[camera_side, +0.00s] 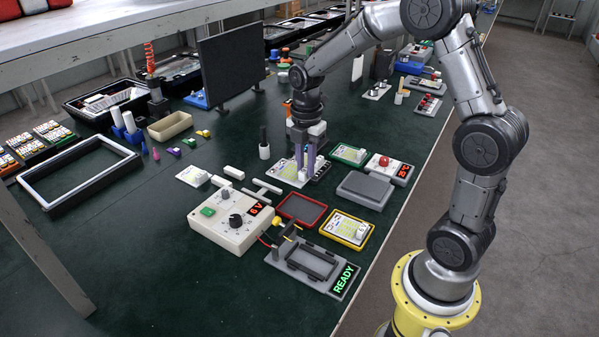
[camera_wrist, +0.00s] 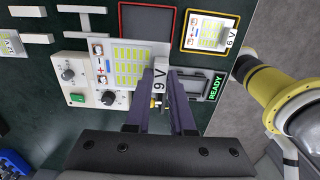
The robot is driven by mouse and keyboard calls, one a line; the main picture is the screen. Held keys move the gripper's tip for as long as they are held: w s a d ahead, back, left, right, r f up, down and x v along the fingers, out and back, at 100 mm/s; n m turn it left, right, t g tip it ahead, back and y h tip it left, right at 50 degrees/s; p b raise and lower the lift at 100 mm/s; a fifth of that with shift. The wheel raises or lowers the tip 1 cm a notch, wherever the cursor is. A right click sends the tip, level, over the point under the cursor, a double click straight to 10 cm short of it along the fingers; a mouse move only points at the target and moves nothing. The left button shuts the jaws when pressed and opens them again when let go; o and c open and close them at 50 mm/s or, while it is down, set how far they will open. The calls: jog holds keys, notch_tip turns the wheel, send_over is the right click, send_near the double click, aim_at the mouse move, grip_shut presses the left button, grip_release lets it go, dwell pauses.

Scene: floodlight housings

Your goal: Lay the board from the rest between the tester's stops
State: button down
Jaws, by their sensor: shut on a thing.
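The white board with yellow-green cells (camera_wrist: 132,62) is gripped by its block marked 9 V (camera_wrist: 160,82) in the wrist view. My gripper (camera_wrist: 160,92) is shut on that block. In the side view my gripper (camera_side: 306,172) points down, with the board (camera_side: 286,171) at its fingertips. The board looks clear of the bench, but its exact height is hard to tell. The grey tester (camera_side: 298,262) with dark raised stops and a green READY display (camera_side: 344,279) stands at the front. In the wrist view the tester (camera_wrist: 198,82) is partly hidden by my fingers.
A white control box (camera_side: 232,222) with a red display and knobs stands left of the tester. A red-rimmed tray (camera_side: 301,209) is empty. A yellow-rimmed tray (camera_side: 364,240) holds a 6 V board. A grey block (camera_side: 366,189) and a green-rimmed tray (camera_side: 349,155) stand nearby.

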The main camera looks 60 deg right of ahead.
notch_tip(320, 180, up, 4)
jog(key=shift+f, duration=0.15)
jog(key=s+a, duration=1.1)
jog(key=s, duration=0.2)
jog(key=shift+f, duration=8.2)
jog(key=shift+f, duration=0.7)
jog(key=c, duration=0.7)
grip_release()
